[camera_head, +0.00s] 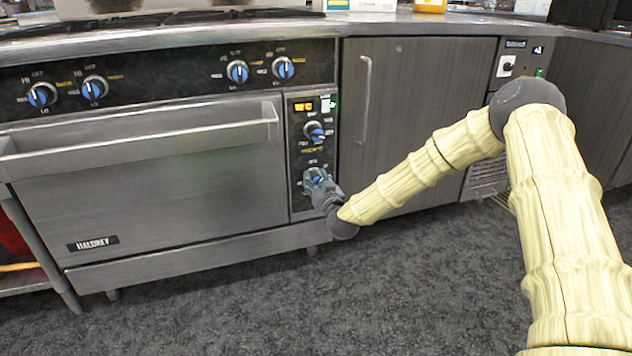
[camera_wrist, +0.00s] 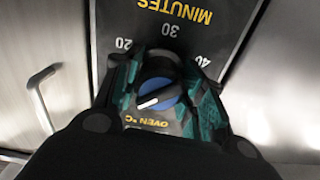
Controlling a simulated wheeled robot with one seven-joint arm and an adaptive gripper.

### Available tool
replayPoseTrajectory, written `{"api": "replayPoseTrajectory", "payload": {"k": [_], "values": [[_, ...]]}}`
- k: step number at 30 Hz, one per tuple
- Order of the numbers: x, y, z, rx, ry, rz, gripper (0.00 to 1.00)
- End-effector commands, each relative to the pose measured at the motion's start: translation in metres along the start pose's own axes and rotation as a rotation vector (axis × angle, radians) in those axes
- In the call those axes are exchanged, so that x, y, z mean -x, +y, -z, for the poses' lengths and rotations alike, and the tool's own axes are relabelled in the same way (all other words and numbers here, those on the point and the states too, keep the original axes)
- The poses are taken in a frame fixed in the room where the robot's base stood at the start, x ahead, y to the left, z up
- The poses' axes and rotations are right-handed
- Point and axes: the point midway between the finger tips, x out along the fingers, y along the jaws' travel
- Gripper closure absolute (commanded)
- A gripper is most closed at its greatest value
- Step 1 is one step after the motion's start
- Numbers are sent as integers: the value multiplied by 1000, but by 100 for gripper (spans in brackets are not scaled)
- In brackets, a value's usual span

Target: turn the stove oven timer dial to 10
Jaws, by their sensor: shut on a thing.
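The timer dial is the lower dial on the oven's narrow control panel. In the wrist view the dial (camera_wrist: 158,92) has a blue face with a white line lying nearly sideways, slightly tilted. My gripper (camera_wrist: 163,82) has its teal-lined fingers on both sides of this dial and is shut on it. In the wrist view, the word MINUTES and the numbers 20, 30 and 40 show upside down beyond the dial; the 10 mark cannot be made out.
A second blue oven dial (camera_head: 316,132) sits just above, under a lit display (camera_head: 304,106). The oven door handle (camera_head: 150,138) juts out at the left. A cabinet handle (camera_head: 365,100) stands to the right. The carpet (camera_head: 300,310) in front is clear.

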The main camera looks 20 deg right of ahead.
Motion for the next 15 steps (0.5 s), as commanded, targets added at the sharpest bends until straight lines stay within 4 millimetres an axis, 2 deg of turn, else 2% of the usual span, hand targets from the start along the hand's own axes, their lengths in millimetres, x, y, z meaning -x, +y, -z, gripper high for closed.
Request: {"api": "replayPoseTrajectory", "payload": {"k": [15], "values": [[0,1,1,-195,0,-2,83]]}}
